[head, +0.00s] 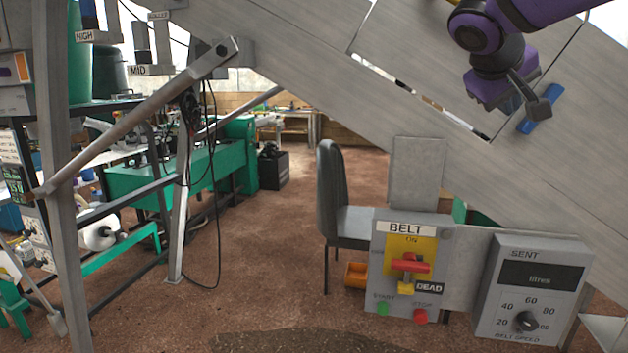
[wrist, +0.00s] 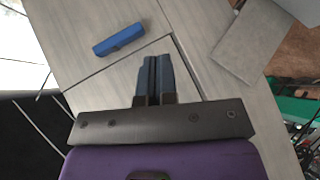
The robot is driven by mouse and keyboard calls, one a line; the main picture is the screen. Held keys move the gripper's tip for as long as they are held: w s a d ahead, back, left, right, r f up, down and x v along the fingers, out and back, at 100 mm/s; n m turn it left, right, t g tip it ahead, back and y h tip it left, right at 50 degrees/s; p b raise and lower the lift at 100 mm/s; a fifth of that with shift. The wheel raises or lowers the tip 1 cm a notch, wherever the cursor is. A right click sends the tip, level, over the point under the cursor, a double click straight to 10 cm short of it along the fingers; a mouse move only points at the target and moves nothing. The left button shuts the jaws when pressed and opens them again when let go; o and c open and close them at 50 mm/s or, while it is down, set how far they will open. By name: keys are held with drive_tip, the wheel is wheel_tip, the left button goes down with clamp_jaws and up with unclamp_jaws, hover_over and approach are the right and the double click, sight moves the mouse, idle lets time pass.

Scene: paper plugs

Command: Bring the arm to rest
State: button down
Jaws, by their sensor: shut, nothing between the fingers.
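My gripper (head: 527,92) is at the upper right of the head view, on my purple arm, in front of a sloping grey metal panel (head: 590,130). In the wrist view my gripper (wrist: 158,60) shows its two dark fingers closed together with nothing between them. A small blue bar (head: 541,109) is on the panel just right of the gripper. It also shows in the wrist view (wrist: 118,39), up and left of the fingertips and apart from them.
Below the panel stand a BELT switch box (head: 376,262) with a red lever and a SENT box (head: 488,315) with a dial. A grey chair (head: 332,190) is left of them. A metal post and strut (head: 62,200) stand at the left. Brown floor (head: 262,240) is open between.

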drive_tip(key=s+a+f+y, duration=0.2)
drive_tip(key=s+f+y, duration=0.2)
drive_tip(key=s+f, duration=0.3)
drive_tip(key=s+a+f+g+y, duration=0.1)
drive_tip(key=s+f+y, duration=0.3)
drive_tip(key=s+f, duration=0.4)
drive_tip(key=s, duration=0.7)
drive_tip(key=shift+s+a+m, duration=0.4)
